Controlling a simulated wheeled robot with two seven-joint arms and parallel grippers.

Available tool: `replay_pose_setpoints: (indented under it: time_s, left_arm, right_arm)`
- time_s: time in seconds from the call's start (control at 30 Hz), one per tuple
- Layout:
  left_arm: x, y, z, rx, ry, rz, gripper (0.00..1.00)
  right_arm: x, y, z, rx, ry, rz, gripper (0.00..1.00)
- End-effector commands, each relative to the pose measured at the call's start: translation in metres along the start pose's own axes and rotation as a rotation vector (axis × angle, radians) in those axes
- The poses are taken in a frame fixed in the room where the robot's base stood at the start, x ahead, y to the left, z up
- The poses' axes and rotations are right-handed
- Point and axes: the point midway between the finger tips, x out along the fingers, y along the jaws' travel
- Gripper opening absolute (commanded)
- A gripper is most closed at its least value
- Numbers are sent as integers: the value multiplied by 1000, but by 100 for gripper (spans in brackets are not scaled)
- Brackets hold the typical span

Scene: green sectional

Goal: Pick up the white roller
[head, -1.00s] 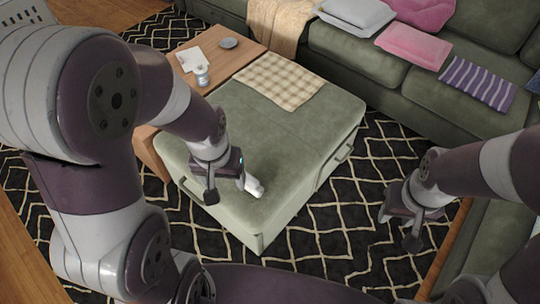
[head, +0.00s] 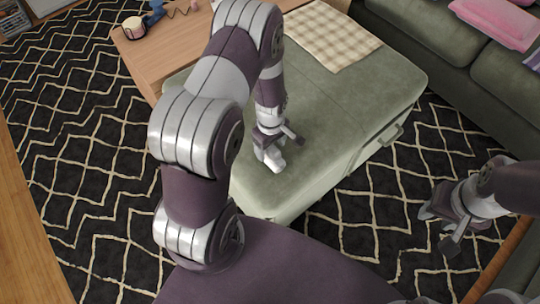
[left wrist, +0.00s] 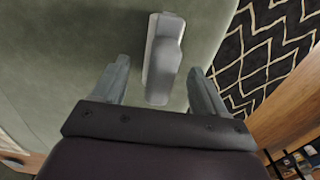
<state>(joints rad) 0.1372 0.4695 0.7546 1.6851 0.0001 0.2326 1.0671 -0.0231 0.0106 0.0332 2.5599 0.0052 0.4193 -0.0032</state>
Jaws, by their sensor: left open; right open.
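The white roller (head: 270,158) lies on the green ottoman (head: 310,120), near its front left corner. It is partly hidden by my left gripper in the head view. The left wrist view shows it as a pale grey-white piece (left wrist: 163,60) lying lengthwise, its near end between the two fingers. My left gripper (head: 276,138) is open and empty over the roller. Its fingers (left wrist: 158,72) stand on either side of the roller, with a gap on both sides. My right gripper (head: 447,228) is open and empty, off to the right, away from the ottoman.
A checked cloth (head: 325,38) covers the far part of the ottoman. A wooden table (head: 165,45) stands beyond to the left, with small items on it. A green sofa (head: 420,45) with pink cushions (head: 497,20) is at the right. Patterned rug (head: 85,130) surrounds the ottoman.

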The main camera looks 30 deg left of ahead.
Motion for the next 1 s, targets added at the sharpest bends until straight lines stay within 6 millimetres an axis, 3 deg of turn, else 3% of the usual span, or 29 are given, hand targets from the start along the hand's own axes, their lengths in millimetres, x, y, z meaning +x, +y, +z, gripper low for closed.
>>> replay_pose_setpoints:
  time_s: [0.1,0.2,0.4,0.47,0.6,0.87,1.0]
  left_arm:
    - [28,-2,-2,0,-1,-2,73]
    - [42,-2,-2,1,0,-1,73]
    - [42,-1,-2,1,1,1,73]
    - [42,-1,-2,1,1,1,56]
    - [42,-1,-2,1,1,0,11]
    - [41,-1,-2,1,1,1,9]
    - [31,-1,-2,1,2,2,9]
  right_arm:
    - [14,0,2,0,0,0,43]
    - [18,0,2,0,-1,0,43]
    - [16,0,2,0,0,0,43]
    - [16,0,2,0,0,0,43]
    - [16,0,2,0,0,0,43]
    - [16,0,2,0,0,0,43]
    - [11,0,1,0,0,0,43]
